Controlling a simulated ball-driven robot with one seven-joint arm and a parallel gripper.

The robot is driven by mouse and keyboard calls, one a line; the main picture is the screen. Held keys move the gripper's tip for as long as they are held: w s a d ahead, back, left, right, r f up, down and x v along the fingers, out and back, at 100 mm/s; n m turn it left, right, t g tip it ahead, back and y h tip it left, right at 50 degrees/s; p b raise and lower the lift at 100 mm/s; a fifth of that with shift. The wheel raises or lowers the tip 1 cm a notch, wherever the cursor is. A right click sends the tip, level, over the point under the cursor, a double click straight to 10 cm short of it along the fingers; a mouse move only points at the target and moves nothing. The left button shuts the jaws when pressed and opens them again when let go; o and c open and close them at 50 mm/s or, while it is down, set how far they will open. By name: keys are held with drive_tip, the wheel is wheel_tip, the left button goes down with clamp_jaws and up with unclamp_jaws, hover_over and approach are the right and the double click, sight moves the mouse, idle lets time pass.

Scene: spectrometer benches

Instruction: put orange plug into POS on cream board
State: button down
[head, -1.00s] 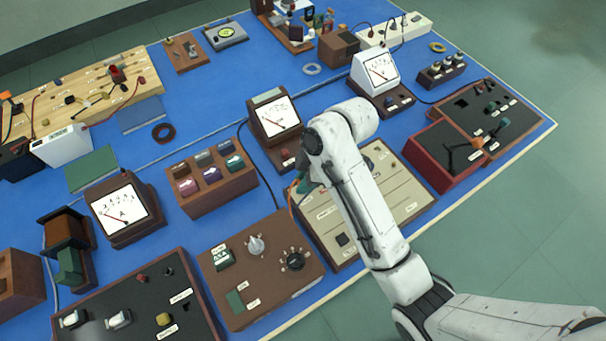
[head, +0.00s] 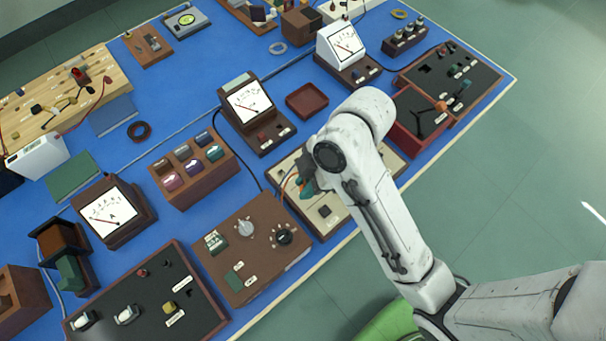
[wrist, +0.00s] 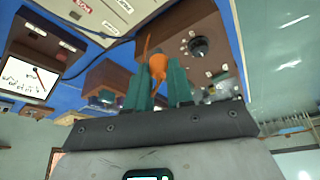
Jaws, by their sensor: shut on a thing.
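My gripper (wrist: 158,82) is shut on the orange plug (wrist: 157,66) between its teal fingers. The plug's orange lead rises from it in the wrist view. In the head view my gripper (head: 306,187) is over the left part of the cream board (head: 328,229), with orange lead beside it. My arm hides much of the board there. The cream board also shows at the upper left of the wrist view (wrist: 98,14), apart from the plug. A small red label (wrist: 84,4) at the top edge appears to read POS. Its socket is not clear.
A brown box with knobs (head: 252,248) stands left of the cream board. A white-faced meter (head: 248,103) and an empty red-brown tray (head: 307,101) are behind it. The bench's front edge is close.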

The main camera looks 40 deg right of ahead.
drive_tip(key=shift+s+a+r, duration=0.1)
drive_tip(key=shift+s+r, duration=0.2)
drive_tip(key=shift+s, duration=0.3)
drive_tip(key=shift+s+a+r, duration=0.1)
drive_tip(key=shift+s+r, duration=0.2)
drive_tip(key=shift+s, duration=0.25)
drive_tip(key=shift+s+r, duration=0.15)
drive_tip(key=shift+r, duration=0.2)
drive_tip(key=shift+r, duration=1.15)
